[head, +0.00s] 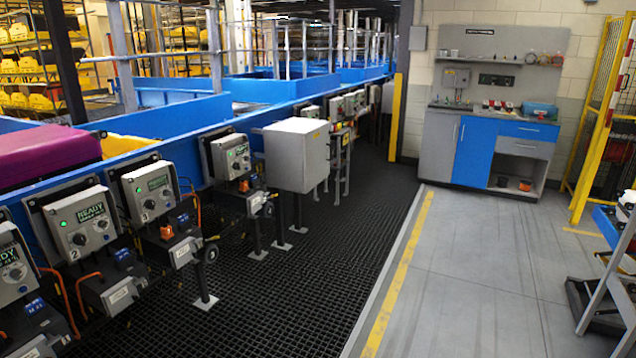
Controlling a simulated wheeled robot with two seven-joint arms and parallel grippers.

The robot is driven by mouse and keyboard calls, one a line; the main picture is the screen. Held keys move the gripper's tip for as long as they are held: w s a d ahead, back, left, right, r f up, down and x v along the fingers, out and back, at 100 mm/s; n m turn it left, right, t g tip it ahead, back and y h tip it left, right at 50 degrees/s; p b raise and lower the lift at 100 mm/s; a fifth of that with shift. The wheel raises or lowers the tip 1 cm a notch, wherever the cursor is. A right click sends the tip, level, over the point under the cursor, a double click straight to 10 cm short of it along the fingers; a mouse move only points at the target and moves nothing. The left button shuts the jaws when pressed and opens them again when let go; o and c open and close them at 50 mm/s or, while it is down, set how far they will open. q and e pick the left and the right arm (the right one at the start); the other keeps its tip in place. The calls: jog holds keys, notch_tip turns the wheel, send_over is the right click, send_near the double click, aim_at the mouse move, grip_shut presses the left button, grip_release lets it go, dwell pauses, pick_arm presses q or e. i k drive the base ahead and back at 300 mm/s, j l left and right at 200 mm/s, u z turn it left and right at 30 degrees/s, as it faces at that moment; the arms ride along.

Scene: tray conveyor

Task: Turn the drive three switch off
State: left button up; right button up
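A row of grey drive control boxes with green displays and knobs stands along the blue conveyor at the left in the head view. One box (85,225) carries a "2" and a display that reads READY. The box just beyond it (151,190) has a lit green display and small round controls. A farther box (232,157) also has a green display. A nearer box (10,265) is cut off by the left edge. Neither of my grippers is in view.
A plain grey cabinet (296,154) on legs stands beyond the boxes. The black grating floor (310,275) beside the row is clear, bordered by a yellow line (400,275). A workbench (490,150) stands at the back wall. A trolley (615,270) is at the right.

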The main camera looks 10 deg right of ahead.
aim_at(149, 204)
jog(key=i+l+z, duration=0.4)
jog(key=i, duration=0.35)
jog(key=i+z, duration=0.4)
jog(key=i, duration=1.45)
jog(key=i+l, duration=0.1)
jog(key=i, duration=1)
jog(key=i+u, duration=0.1)
jog(key=i, duration=1.05)
jog(key=i+l, duration=0.2)
jog(key=i, duration=0.95)
jog(key=i+l+u, duration=0.1)
jog(key=i+u, duration=0.25)
jog(key=i+l+u, duration=0.35)
jog(key=i, duration=0.15)
jog(key=i+l+u, duration=0.2)
jog(key=i+u, duration=0.25)
jog(key=u, duration=3.15)
jog(key=i+j, duration=0.1)
